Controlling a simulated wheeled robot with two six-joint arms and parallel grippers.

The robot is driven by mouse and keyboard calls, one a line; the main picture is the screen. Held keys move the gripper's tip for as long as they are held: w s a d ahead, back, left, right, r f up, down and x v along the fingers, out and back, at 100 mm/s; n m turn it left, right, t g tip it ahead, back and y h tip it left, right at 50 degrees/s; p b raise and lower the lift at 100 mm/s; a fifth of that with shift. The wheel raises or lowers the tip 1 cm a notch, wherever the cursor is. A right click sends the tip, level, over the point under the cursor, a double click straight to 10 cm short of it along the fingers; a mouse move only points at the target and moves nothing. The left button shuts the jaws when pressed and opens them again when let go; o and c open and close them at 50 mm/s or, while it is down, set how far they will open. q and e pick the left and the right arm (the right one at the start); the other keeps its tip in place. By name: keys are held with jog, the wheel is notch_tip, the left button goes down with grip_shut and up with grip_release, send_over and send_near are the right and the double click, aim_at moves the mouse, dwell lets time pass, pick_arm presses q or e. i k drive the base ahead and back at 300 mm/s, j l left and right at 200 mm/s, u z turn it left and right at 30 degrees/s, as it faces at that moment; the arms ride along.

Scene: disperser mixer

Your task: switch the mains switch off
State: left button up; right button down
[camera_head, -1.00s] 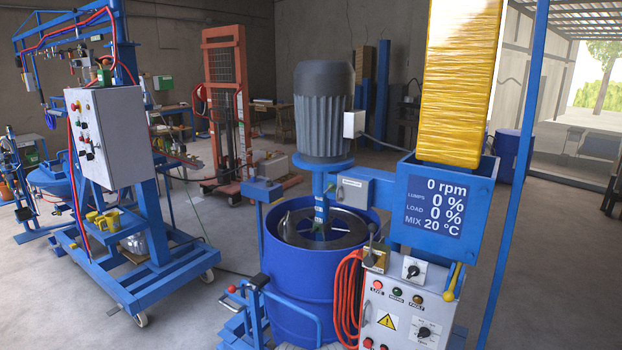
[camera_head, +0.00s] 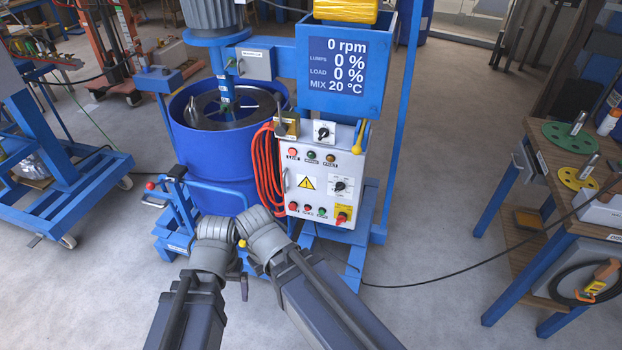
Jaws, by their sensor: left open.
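The mains switch (camera_head: 342,216) appears to be the red rotary knob on a yellow plate, low at the right of the white control panel (camera_head: 307,215). Its knob is too small to read its position. My two arms reach in from the bottom, in front of the blue drum. My left gripper (camera_head: 255,287) shows only as small dark finger parts below the grey wrists, left of and below the panel. It is open, apart from the switch, with nothing seen in it. My right gripper is hidden behind its arm.
A blue drum (camera_head: 215,165) and a coiled orange cable (camera_head: 266,170) stand left of the panel. A blue cart (camera_head: 85,195) is at left. A workbench (camera_head: 545,185) stands at right. A black cable crosses the floor, otherwise clear between panel and bench.

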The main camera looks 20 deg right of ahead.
aim_at(341, 220)
jog(key=j+z, duration=0.15)
jog(key=z, duration=0.25)
jog(key=j+z, duration=0.2)
jog(key=z, duration=0.15)
jog(key=j+z, duration=0.15)
jog(key=z, duration=0.25)
jog(key=i, duration=0.05)
